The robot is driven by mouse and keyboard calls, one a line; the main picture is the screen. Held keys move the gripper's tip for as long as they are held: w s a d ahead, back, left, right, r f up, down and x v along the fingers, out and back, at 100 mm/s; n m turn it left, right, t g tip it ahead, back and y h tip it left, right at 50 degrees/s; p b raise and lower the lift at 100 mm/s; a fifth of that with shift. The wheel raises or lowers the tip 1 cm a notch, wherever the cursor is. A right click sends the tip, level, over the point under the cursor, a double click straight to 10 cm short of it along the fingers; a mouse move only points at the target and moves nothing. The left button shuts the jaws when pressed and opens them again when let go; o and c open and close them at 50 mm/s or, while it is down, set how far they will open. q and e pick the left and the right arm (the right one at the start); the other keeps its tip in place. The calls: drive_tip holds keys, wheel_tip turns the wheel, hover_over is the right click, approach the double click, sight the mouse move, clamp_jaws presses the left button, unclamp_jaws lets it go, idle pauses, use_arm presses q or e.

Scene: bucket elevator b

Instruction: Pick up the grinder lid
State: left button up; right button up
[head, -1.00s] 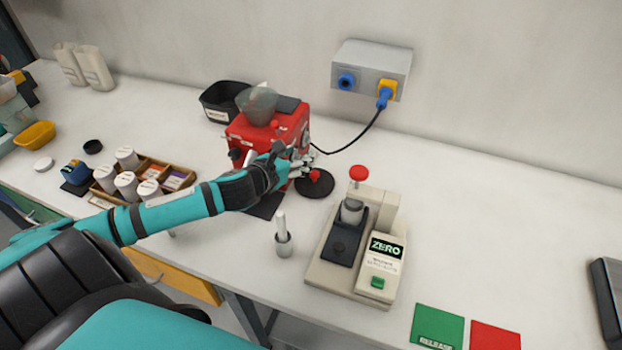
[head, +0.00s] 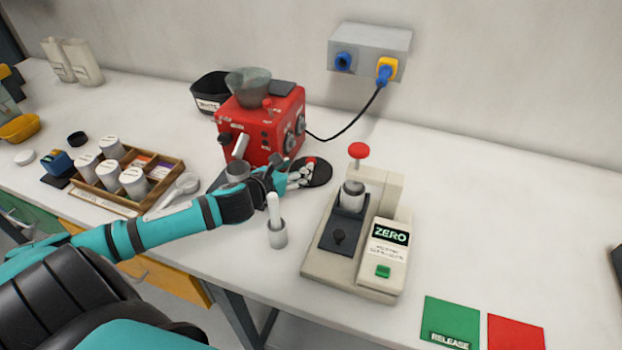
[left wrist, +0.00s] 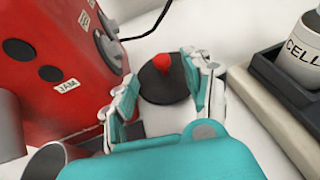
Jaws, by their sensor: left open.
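The grinder lid is a flat black disc (head: 320,177) with a red knob, lying on the white bench to the right of the red grinder (head: 262,127). It also shows in the left wrist view (left wrist: 160,88), with its red knob (left wrist: 162,63) standing up near its far side. My left gripper (head: 302,174) is open and empty at the lid's near left side, partly hiding the lid and knob. In the wrist view its fingers (left wrist: 166,80) stand apart on either side of the lid. Contact cannot be told. My right gripper is out of view.
The white scale press (head: 365,235) with a ZERO display stands to the right. A steel cup with a white-handled tool (head: 277,236) stands in front of my gripper. A metal cup (head: 237,171) stands at the grinder's front. The back right bench is clear.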

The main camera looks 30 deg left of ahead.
sight(309, 161)
use_arm(q)
drive_tip(key=shift+w+f, duration=0.15)
drive_tip(key=shift+w, duration=0.25)
drive_tip(key=p+x, duration=0.1)
drive_tip(key=x, duration=0.5)
drive_tip(key=shift+f+p, duration=0.15)
drive_tip(key=shift+p, duration=0.15)
drive_tip(key=shift+w+f, duration=0.15)
drive_tip(key=shift+w, duration=0.1)
drive_tip(key=shift+s, duration=0.1)
drive_tip(key=shift+c, duration=0.4)
clamp_jaws()
